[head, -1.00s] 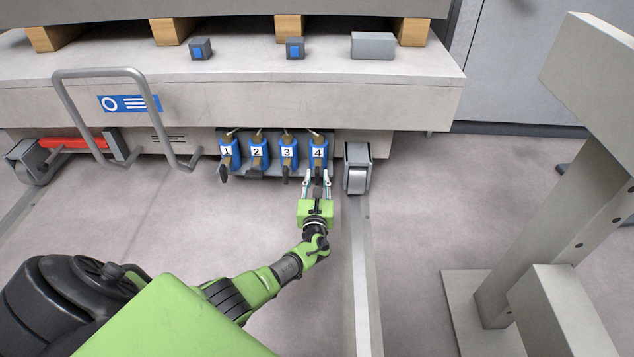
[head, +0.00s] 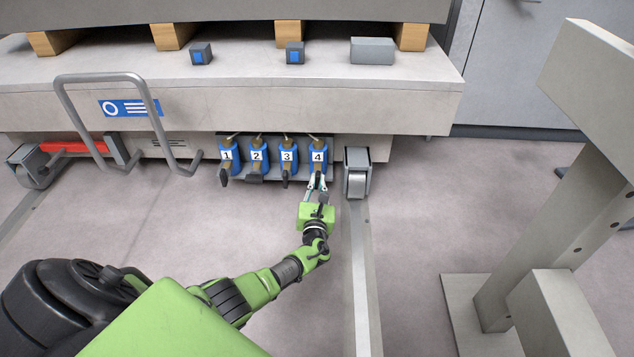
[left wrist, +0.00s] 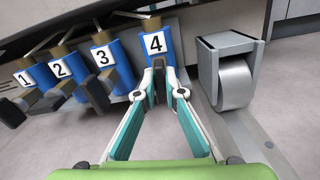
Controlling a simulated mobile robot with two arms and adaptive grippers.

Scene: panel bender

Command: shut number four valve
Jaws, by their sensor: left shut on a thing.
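The number four valve (head: 318,157) is a blue body with a white "4" label, rightmost in a row under the machine's bed. It also shows in the left wrist view (left wrist: 155,44). Its dark handle (left wrist: 160,83) points out toward my gripper and is partly hidden between the fingers. My left gripper (head: 317,180) is in front of this valve. Its fingertips (left wrist: 168,92) are closed in on the handle from both sides. My right gripper is in neither view.
Blue valves 1 (head: 226,155), 2 (head: 257,156) and 3 (head: 287,156) stand close on the left, with dark handles. A grey caster wheel (head: 357,172) is close on the right. A bent grey handrail (head: 110,75) is farther left. Floor is clear in front.

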